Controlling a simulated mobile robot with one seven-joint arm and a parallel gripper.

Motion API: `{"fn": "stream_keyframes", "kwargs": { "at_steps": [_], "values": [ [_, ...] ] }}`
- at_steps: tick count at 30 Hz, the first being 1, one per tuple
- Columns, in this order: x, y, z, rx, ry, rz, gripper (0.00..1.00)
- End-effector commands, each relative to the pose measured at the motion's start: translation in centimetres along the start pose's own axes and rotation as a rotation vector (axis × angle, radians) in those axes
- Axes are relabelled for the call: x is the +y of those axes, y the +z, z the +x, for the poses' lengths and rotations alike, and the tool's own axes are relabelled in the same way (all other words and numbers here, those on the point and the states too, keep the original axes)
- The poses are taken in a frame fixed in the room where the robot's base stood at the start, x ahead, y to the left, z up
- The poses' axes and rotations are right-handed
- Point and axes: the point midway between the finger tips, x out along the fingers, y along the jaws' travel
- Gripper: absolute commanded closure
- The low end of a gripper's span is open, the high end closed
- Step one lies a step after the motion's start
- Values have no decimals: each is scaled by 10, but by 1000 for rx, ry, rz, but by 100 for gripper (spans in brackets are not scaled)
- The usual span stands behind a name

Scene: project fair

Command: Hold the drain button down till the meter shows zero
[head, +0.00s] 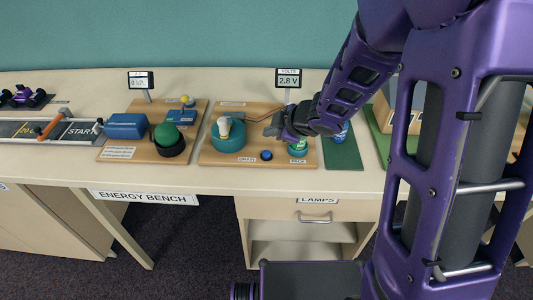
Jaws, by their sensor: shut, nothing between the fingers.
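The meter (288,79) stands on a post at the back of the right wooden board and reads 2.8 V. The drain button (266,155) is a small blue round button near the board's front edge, beside a label that appears to read DRAIN (246,159). My gripper (272,131) is shut and empty. In the picture it shows behind and slightly right of the blue button, apart from it; its height above the board is hard to tell. The gripper and wrist partly cover a green and white pack (299,146) at the board's right.
A teal drum with a crank (228,133) stands left of the button. Another wooden board (130,145) holds a green dome and a blue box. My arm hides much of the right side.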

Motion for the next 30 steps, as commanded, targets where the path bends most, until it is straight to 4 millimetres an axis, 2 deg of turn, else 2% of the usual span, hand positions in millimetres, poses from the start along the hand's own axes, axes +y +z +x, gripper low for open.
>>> {"fn": "stream_keyframes", "kwargs": {
  "at_steps": [1,9,30],
  "values": [
    [-8,8,11,-1,-1,1,100],
    [-22,22,30,-1,1,0,100],
    [-24,24,33,0,1,0,100]
  ]
}}
